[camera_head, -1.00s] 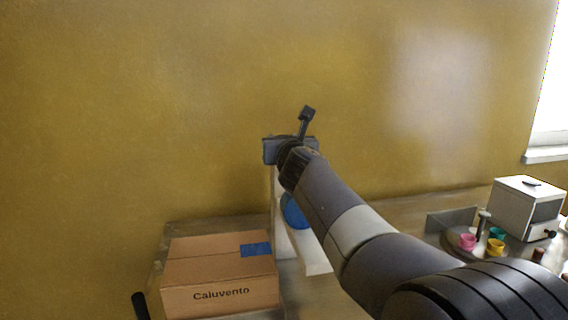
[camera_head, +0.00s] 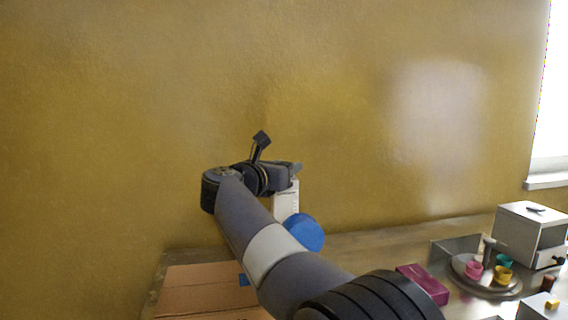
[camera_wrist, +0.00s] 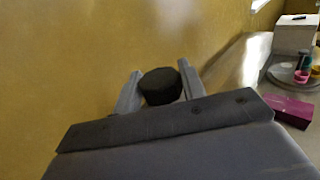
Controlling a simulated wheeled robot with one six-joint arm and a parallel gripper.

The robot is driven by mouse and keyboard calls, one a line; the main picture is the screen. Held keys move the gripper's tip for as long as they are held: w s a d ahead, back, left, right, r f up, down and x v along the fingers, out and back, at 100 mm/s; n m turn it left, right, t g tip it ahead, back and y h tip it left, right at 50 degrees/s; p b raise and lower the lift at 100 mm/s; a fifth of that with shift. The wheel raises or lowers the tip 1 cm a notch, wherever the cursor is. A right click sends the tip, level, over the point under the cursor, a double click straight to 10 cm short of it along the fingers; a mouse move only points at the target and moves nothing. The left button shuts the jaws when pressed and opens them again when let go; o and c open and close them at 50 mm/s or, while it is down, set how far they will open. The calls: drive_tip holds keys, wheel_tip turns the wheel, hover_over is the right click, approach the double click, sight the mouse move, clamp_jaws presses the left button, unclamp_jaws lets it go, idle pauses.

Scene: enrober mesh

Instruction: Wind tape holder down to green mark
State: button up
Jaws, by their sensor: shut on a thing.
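A white upright stand with a printed scale (camera_head: 286,199) rises from the bench in the head view. A round blue disc (camera_head: 304,232), which looks like the tape part, sits low on its right side. My gripper (camera_head: 294,172) is at the top of the stand, with my arm reaching in from the left of it. In the wrist view my gripper (camera_wrist: 160,86) is shut on a dark round knob (camera_wrist: 161,88), one finger on each side. The knob is hidden in the head view. I cannot make out a green mark on the scale.
A cardboard box (camera_head: 195,285) is at the lower left, partly behind my arm. A magenta box (camera_head: 423,284) lies on the bench to the right. Beyond it are a round tray (camera_head: 487,287) with small coloured cups and a white cabinet (camera_head: 528,234). The yellow wall is close behind.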

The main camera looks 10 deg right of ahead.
idle(0.5)
drive_tip(key=o, duration=1)
drive_tip(key=shift+c, duration=0.2)
drive_tip(key=shift+a, duration=0.1)
drive_tip(key=v, duration=1)
drive_tip(key=shift+a, duration=0.3)
